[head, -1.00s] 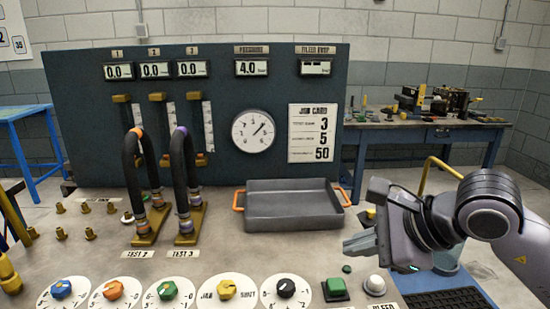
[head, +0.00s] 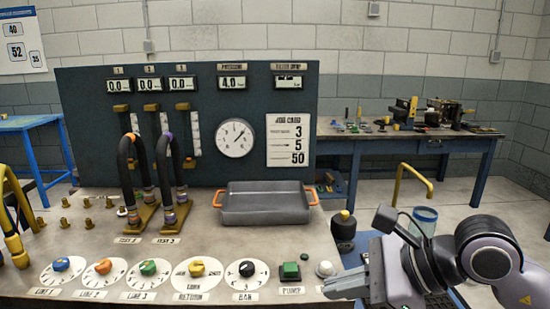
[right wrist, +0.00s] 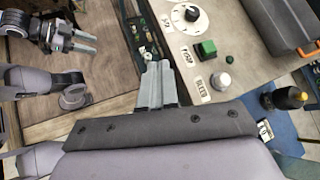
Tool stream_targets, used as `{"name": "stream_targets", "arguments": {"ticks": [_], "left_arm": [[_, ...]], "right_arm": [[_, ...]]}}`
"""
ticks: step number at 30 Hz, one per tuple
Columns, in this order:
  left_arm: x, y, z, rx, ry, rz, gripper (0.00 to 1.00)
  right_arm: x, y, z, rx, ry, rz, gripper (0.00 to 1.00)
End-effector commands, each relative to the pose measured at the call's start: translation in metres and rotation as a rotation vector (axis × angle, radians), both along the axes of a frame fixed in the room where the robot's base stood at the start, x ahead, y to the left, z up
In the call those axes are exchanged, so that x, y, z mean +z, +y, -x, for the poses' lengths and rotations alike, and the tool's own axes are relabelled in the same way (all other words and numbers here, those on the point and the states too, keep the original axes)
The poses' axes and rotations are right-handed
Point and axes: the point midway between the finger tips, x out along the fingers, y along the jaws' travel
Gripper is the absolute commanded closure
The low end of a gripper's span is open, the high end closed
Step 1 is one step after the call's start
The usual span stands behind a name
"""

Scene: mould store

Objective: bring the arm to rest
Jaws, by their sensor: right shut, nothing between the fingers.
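My right gripper (head: 347,284) is at the lower right of the head view, by the bench's right front corner, beside the white bleed button (head: 324,268). Its fingers are together and hold nothing. In the right wrist view the closed fingers (right wrist: 157,86) point up the picture, left of the green pump button (right wrist: 206,48). My left gripper (right wrist: 80,40) shows at the top left of the right wrist view; whether its fingers are parted is unclear. It is not seen in the head view.
The test bench (head: 225,285) carries a row of knobs, two black hoses and a grey tray (head: 265,217) with orange handles. A black bottle with a yellow cap (head: 343,228) and a clear blue-rimmed container (head: 424,219) stand right of it. Open floor (head: 480,200) lies farther right.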

Motion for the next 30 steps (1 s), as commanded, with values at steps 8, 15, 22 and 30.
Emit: {"name": "stream_targets", "arguments": {"ticks": [8,15,22,30], "left_arm": [[0.016,0.007,0.000,-0.003,-0.004,-0.021,0.57],[0.031,0.009,0.000,-0.002,-0.013,-0.029,0.57],[0.041,0.013,0.001,0.004,-0.016,-0.036,0.57],[0.056,0.014,0.003,0.012,-0.019,-0.040,0.57]], "right_arm": [[0.026,0.054,0.045,0.018,0.500,-0.671,1.00],[0.046,0.035,0.031,-0.189,1.027,-1.322,1.00],[-0.011,-0.026,0.002,-0.600,1.520,-1.909,1.00],[-0.162,-0.091,0.048,1.105,-1.622,2.033,1.00]]}}
